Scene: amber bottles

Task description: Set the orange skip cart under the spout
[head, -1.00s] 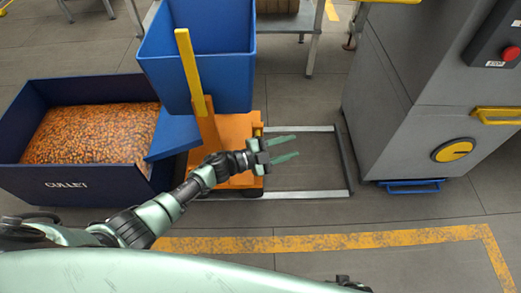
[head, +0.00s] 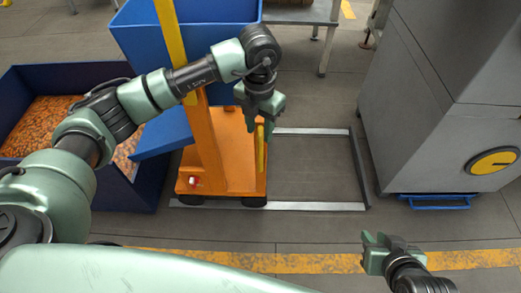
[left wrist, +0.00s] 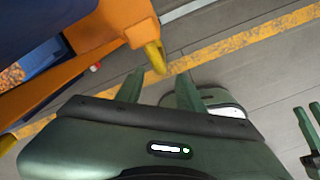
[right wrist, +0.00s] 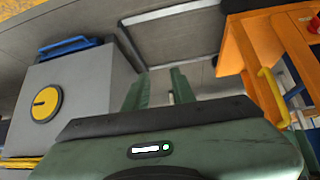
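The orange skip cart (head: 222,165) stands at the left end of a metal floor frame (head: 366,190). It carries a blue skip (head: 188,25), a yellow upright (head: 172,40) and a yellow side handle (head: 260,150). My left gripper (head: 258,126) is over the cart's right side, pointing down. Its fingers are apart, with the yellow handle (left wrist: 155,58) showing between them in the left wrist view; I cannot tell whether they touch it. My right gripper (head: 374,246) is open and empty at lower right. The right wrist view also shows the cart (right wrist: 245,60). I cannot make out the spout.
A grey machine (head: 415,110) with a yellow dial (head: 492,160) and a low blue bracket (head: 438,202) stands at right. A dark blue bin (head: 120,195) of amber pieces is at left, close to the cart. The floor inside the frame is clear right of the cart.

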